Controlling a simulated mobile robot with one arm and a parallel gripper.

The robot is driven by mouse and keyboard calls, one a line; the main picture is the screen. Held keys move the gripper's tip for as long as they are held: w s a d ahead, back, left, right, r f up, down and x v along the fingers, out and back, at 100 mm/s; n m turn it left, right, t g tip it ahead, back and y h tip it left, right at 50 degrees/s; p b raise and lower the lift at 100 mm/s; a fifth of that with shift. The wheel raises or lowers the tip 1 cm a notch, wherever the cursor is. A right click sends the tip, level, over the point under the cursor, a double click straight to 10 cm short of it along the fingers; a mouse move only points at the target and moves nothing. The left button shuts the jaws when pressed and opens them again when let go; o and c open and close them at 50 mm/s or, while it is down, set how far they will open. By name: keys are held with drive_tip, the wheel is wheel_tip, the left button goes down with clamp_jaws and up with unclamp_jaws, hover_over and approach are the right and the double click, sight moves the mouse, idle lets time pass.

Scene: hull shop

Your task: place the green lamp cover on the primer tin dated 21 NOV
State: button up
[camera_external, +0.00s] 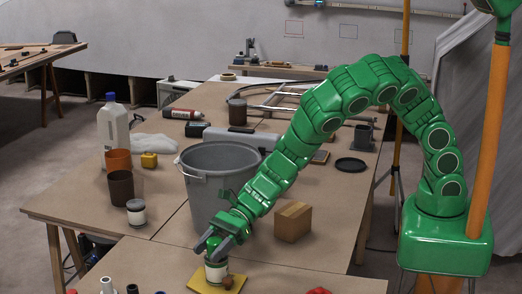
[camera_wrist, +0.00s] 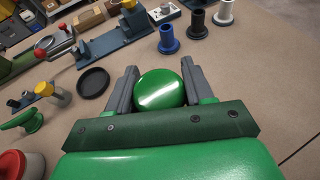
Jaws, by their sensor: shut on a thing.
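My gripper (camera_external: 216,246) is shut on the green lamp cover (camera_wrist: 160,88), a round glossy dome between the two grey fingers in the wrist view. In the outside view the cover (camera_external: 213,243) shows as a small green patch between the fingers. Directly below it is a tin (camera_external: 216,270) with a pale label, on a yellow square (camera_external: 203,283). I cannot tell whether cover and tin touch. Another tin with a pale label (camera_external: 136,212) stands to the left. No date is legible on either tin.
A large grey bucket (camera_external: 187,182) stands just behind my gripper, and a cardboard box (camera_external: 293,222) to its right. A small brown round thing (camera_external: 227,282) is beside the lower tin. The wrist view shows a black dish (camera_wrist: 93,82) and blue and white flanged pieces (camera_wrist: 169,40).

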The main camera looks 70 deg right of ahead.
drive_tip(key=o, duration=1)
drive_tip(key=shift+f, duration=0.1)
drive_tip(key=v, duration=1.2)
drive_tip(key=shift+r, duration=0.2)
drive_tip(key=shift+o, duration=0.5)
